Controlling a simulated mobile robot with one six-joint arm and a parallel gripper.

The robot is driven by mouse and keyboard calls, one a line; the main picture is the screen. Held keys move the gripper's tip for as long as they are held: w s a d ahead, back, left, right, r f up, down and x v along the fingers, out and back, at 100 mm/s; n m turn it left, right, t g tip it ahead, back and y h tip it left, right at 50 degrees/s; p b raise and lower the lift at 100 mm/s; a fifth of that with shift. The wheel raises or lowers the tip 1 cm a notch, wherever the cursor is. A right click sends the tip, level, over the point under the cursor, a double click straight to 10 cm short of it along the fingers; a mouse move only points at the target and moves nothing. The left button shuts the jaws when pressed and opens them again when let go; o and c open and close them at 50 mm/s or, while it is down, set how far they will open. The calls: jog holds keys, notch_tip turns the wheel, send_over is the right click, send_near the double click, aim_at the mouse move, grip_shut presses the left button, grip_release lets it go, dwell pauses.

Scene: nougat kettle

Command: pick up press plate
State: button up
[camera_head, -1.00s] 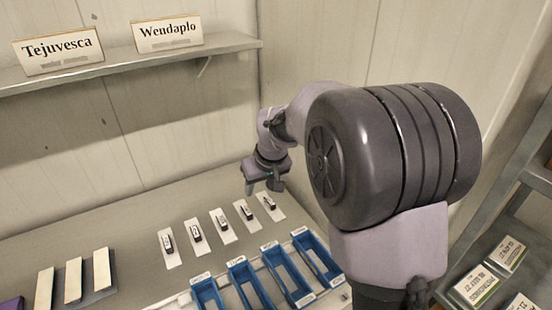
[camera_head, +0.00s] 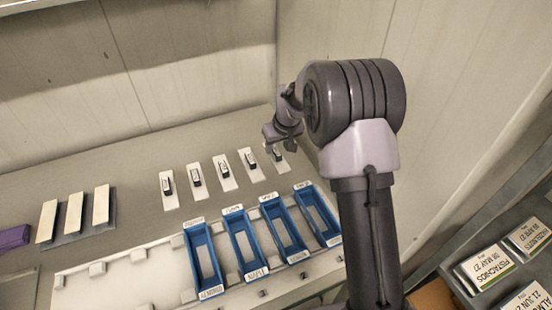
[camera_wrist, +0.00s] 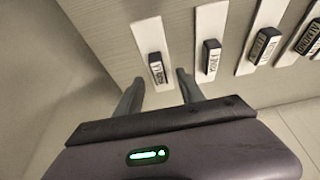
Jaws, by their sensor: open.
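No item is marked as the press plate, and I cannot tell which one it is. Several small dark labelled blocks lie on white strips in a row on the counter; one is the second block from the right (camera_head: 251,160). Three pale slabs, one of them the middle slab (camera_head: 74,218), lie on dark backing at the left. My gripper (camera_head: 281,146) is at the right end of the row. In the wrist view my gripper (camera_wrist: 159,80) is open and empty, its fingertips either side of the near end of a dark block (camera_wrist: 156,66). I cannot tell its height.
Blue open trays (camera_head: 205,262) stand in a pale rack (camera_head: 85,291) in front of the row. A purple item (camera_head: 14,237) is at the far left. Walls close off the back and right. Labelled boxes (camera_head: 486,268) sit on a shelf at the lower right.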

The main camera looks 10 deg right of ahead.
aim_at(276, 151)
jog(key=x, duration=0.3)
jog(key=shift+f+b, duration=0.15)
jog(key=shift+b, duration=0.15)
jog(key=shift+c, duration=0.3)
grip_shut()
